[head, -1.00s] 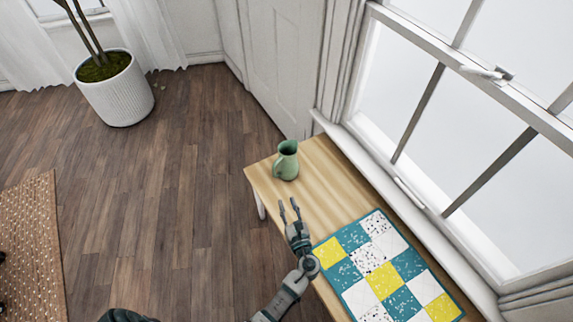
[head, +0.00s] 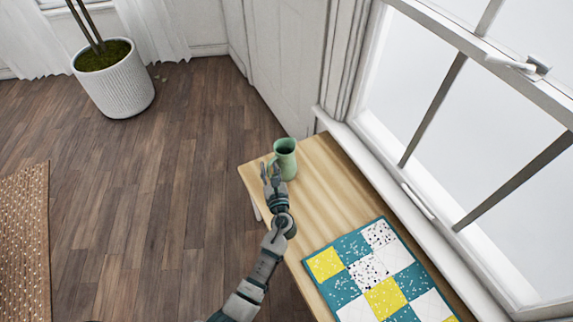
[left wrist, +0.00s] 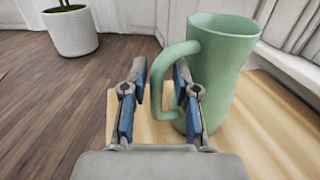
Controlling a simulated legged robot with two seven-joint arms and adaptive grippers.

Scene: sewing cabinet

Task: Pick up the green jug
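The green jug (head: 287,158) stands upright near the far end of the wooden table (head: 318,190). Its handle is on the left side, toward my left gripper (head: 269,169). In the left wrist view the jug (left wrist: 222,75) fills the right half, and the gripper (left wrist: 160,90) is open. Its right finger overlaps the handle in the picture and its left finger is to the left of the handle. I cannot tell whether either finger touches the jug. My right gripper is not in view.
A quilted mat (head: 375,275) in teal, yellow and white lies on the near part of the table. A window (head: 470,120) runs along the table's right side. A potted plant (head: 113,80) stands on the floor at the far left, and a woven rug (head: 22,240) lies at the left.

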